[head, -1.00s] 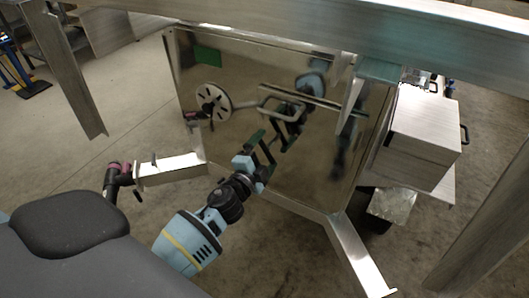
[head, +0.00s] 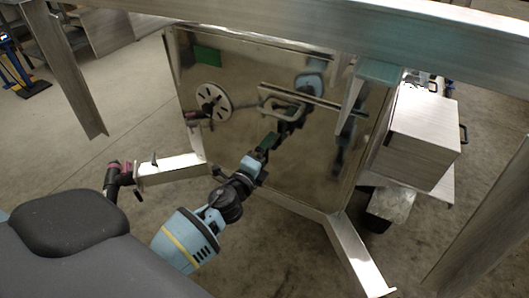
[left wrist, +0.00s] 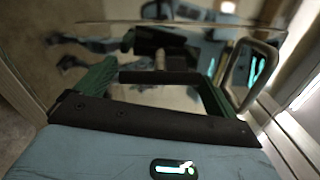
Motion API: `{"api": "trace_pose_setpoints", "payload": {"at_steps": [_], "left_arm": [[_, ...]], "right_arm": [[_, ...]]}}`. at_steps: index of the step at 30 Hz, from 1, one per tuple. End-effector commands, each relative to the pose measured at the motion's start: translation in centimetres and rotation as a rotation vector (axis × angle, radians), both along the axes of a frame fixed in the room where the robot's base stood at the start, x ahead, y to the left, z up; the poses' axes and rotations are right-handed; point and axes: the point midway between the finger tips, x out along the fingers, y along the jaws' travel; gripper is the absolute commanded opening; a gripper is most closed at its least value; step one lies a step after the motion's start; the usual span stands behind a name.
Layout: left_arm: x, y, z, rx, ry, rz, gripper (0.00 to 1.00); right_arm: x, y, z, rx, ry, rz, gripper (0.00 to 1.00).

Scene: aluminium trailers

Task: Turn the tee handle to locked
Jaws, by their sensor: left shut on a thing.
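The tee handle (left wrist: 160,76) shows in the left wrist view as a dark crossbar with a short stem behind it, in front of a shiny metal panel (head: 240,70). My left gripper (head: 268,142) faces the panel in the head view. In the left wrist view its green-edged fingers (left wrist: 155,88) stand at either side of the crossbar, and it is shut on the tee handle. In the head view the fingers hide the tee handle. I see no locked mark. My right gripper is not in view.
A looped grab handle (head: 285,105) is beside the fingers, also close on the right in the wrist view (left wrist: 248,68). A slotted disc (head: 212,101) shows left on the panel. A metal box (head: 422,135) stands right. A metal beam (head: 300,30) crosses above.

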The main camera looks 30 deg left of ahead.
Motion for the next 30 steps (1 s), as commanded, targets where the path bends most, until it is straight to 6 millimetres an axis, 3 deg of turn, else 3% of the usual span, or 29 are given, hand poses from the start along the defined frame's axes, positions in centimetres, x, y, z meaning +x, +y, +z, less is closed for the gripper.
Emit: {"api": "trace_pose_setpoints", "payload": {"at_steps": [11,12,13,22,30], "left_arm": [[0.0,0.0,-0.1,0.010,0.002,0.000,0.72],[0.0,0.0,-0.1,0.010,0.002,0.000,0.97],[0.0,0.0,0.0,0.009,0.001,0.000,1.00],[-0.4,0.0,-0.1,0.007,0.001,0.000,1.00],[-4.0,-0.2,-0.2,0.007,0.003,-0.002,1.00]], "right_arm": [[0.0,0.0,0.0,-0.001,0.001,0.001,0.00],[0.0,0.0,0.0,-0.001,0.001,0.001,0.00],[0.0,0.0,0.0,-0.001,0.001,0.001,0.00],[0.0,0.0,0.0,-0.001,0.000,0.001,0.00],[0.0,0.0,0.0,-0.001,0.000,0.001,0.00]]}}
